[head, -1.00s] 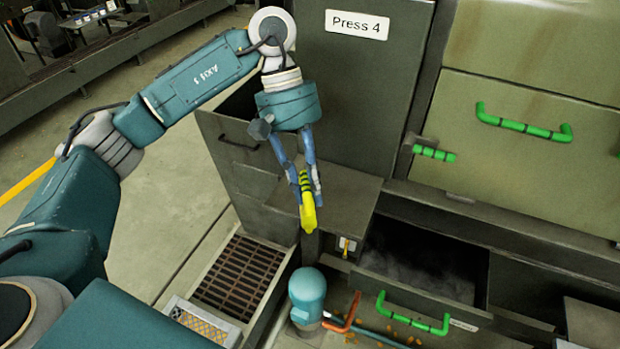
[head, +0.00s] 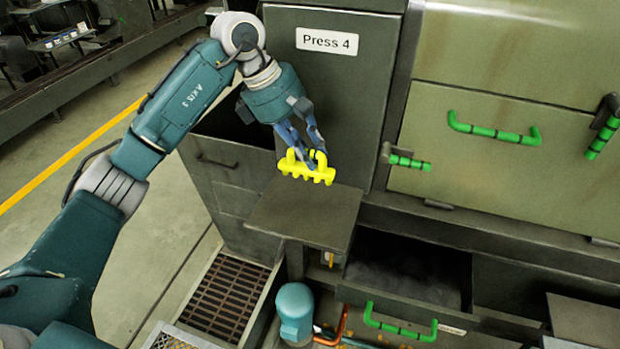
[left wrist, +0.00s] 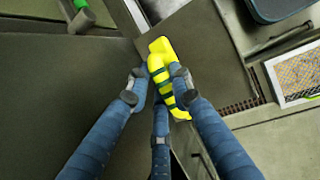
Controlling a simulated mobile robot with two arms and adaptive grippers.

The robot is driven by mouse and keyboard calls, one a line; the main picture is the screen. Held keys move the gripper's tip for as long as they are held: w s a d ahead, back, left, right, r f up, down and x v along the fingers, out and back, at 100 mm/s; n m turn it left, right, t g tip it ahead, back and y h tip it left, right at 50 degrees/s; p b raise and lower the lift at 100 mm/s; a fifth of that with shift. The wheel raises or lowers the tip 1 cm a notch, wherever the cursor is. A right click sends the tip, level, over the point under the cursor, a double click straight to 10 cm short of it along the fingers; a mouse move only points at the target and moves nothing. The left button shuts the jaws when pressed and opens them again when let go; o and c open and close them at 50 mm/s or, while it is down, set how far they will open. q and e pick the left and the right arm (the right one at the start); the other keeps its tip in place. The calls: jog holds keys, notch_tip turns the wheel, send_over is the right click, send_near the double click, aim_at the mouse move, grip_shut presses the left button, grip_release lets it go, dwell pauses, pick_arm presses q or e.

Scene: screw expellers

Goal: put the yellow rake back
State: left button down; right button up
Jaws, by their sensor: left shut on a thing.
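The yellow rake (head: 309,170) is a short toothed bar with a handle on top. My left gripper (head: 303,153) is shut on its handle and holds it in front of the Press 4 panel, over or near the grey shelf (head: 303,213). I cannot tell whether the rake touches the shelf. In the left wrist view, the rake (left wrist: 160,62) sits between the blue fingers of my left gripper (left wrist: 158,87), its bar partly hidden by them. My right gripper is not in view.
An open drawer (head: 412,280) with a green handle (head: 400,322) lies below and right of the shelf. A teal motor-like cylinder (head: 294,308) stands below the shelf. A floor grate (head: 225,297) lies to the left. Closed green-handled doors (head: 495,130) are at right.

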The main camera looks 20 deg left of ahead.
aim_at(308, 179)
pick_arm(q)
notch_tip(308, 179, down, 5)
jog(key=shift+p, duration=0.5)
notch_tip(308, 179, down, 3)
jog(key=shift+f+p, duration=0.1)
jog(key=shift+p, duration=0.4)
jog(key=shift+f, duration=0.25)
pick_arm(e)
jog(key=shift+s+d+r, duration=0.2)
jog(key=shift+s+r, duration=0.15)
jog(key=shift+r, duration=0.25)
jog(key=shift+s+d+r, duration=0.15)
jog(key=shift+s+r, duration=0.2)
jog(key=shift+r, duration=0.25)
pick_arm(q)
jog(key=shift+f, duration=0.25)
jog(key=c, duration=1.5)
grip_release()
jog(key=shift+r, duration=0.1)
jog(key=shift+c, duration=0.2)
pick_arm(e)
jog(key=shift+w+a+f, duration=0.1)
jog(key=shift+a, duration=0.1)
pick_arm(q)
jog(key=shift+r, duration=0.1)
